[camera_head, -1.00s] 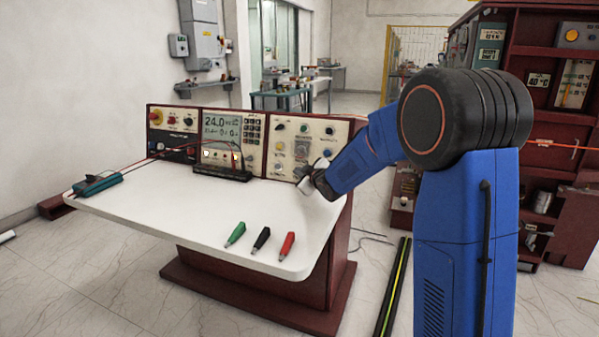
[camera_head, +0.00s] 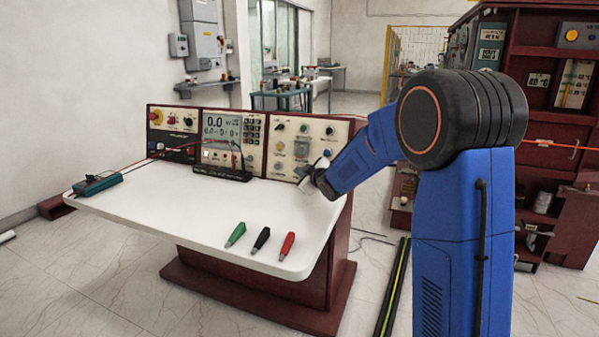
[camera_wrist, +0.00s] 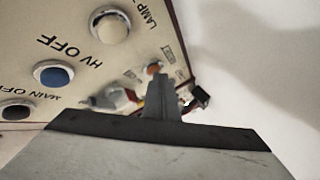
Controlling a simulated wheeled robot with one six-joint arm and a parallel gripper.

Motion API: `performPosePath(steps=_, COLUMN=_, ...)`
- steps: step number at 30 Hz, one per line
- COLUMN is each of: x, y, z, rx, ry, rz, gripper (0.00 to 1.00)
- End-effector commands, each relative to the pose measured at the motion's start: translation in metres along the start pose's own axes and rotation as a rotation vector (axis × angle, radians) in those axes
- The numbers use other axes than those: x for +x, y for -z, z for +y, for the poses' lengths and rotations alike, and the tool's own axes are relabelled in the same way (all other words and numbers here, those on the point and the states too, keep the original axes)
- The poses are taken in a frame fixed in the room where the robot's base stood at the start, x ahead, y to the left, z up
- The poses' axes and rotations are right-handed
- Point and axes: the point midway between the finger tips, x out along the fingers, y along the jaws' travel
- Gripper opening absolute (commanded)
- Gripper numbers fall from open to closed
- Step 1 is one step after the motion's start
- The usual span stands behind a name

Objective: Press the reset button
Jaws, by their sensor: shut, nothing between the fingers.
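The control panel (camera_head: 305,127) stands at the back right of the white bench, with several buttons and knobs. No label reading "reset" is legible. In the wrist view the panel is upside down, with a blue button (camera_wrist: 54,74) by "HV OFF" and a cream button (camera_wrist: 110,25) by a partly cut-off "LAMP" label. A small orange-red button (camera_wrist: 153,69) shows just beyond my gripper's tips; its label is unreadable. My gripper (camera_wrist: 162,84) is shut and empty, close to the panel's lower part; I cannot tell whether it touches. My arm partly hides the panel's right side in the head view.
A meter display (camera_head: 215,126) reads 0.0 left of the panel. Green (camera_head: 236,234), black (camera_head: 261,239) and red (camera_head: 287,246) probes lie on the bench's front (camera_head: 180,220). A teal device (camera_head: 97,184) lies at the left edge. The bench middle is clear.

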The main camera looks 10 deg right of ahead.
Motion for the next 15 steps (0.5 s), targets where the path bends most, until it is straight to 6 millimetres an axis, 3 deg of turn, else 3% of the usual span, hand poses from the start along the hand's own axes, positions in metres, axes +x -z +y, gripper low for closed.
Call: performPosePath(steps=15, x=-0.0078, y=0.0060, z=-0.0057, rx=0.000, ry=0.000, rz=0.000, gripper=0.00)
